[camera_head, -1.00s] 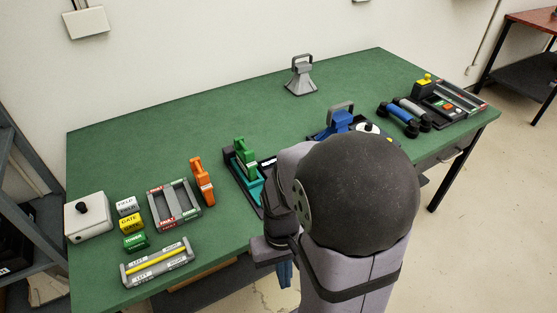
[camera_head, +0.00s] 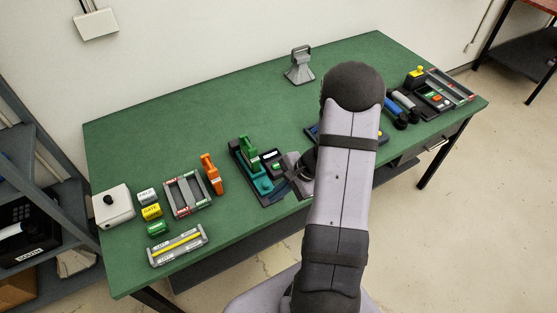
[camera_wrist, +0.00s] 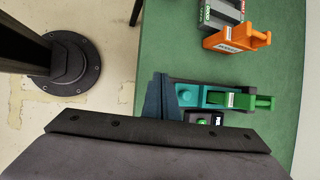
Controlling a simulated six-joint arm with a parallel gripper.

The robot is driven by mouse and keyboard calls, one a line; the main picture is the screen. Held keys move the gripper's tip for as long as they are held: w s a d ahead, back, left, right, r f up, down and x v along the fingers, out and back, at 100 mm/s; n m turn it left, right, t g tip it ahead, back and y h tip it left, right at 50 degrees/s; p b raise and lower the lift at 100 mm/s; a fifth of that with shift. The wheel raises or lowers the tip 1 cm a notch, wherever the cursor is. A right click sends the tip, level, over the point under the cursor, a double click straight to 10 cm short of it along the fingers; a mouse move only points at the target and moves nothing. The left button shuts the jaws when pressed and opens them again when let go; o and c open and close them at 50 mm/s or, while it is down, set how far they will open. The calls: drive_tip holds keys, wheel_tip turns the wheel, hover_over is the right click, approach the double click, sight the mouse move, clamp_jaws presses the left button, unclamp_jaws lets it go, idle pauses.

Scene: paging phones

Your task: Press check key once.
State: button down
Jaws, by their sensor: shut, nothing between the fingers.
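My gripper (camera_wrist: 161,98) is shut and empty, its blue-grey fingers showing in the wrist view beside the near end of the teal phone base (camera_wrist: 190,97). A green handset (camera_wrist: 250,102) stands on that base, which also shows in the head view (camera_head: 262,184). Next to it is a black panel with a white label (camera_wrist: 218,119) and a round green key (camera_wrist: 203,122), partly hidden by my wrist. I cannot read which key is the check key. In the head view my arm hides the fingertips.
An orange handset (camera_head: 211,174), a grey tray (camera_head: 185,194), coloured blocks (camera_head: 151,211) and a white box with a black knob (camera_head: 114,206) stand to the left. Blue and grey handsets (camera_head: 397,110) lie to the right. A grey handled stand (camera_head: 299,66) is at the back.

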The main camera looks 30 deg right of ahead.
drive_tip(key=w+d+r+m+t+h, duration=0.1)
drive_tip(key=w+d+r+m+t, duration=0.1)
drive_tip(key=w+d, duration=0.3)
drive_tip(key=w+d+r+m+t+h, duration=0.2)
drive_tip(key=w+d+r+m+t, duration=0.1)
drive_tip(key=w, duration=0.6)
drive_tip(key=shift+d+r+m+t, duration=0.25)
drive_tip(key=shift+d+m+t, duration=0.05)
drive_tip(key=shift+d+m, duration=0.65)
drive_tip(key=shift+f, duration=0.1)
wheel_tip(320, 180, down, 7)
drive_tip(key=b, duration=0.4)
drive_tip(key=shift+f+b, duration=0.2)
drive_tip(key=shift+b, duration=0.2)
drive_tip(key=shift+f+b, duration=0.6)
drive_tip(key=shift+b, duration=0.2)
drive_tip(key=shift+f+b, duration=0.9)
drive_tip(key=shift+b, duration=0.5)
idle(0.8)
drive_tip(key=shift+r, duration=0.1)
idle(0.3)
drive_tip(key=shift+r+p, duration=0.45)
drive_tip(key=shift+r, duration=0.35)
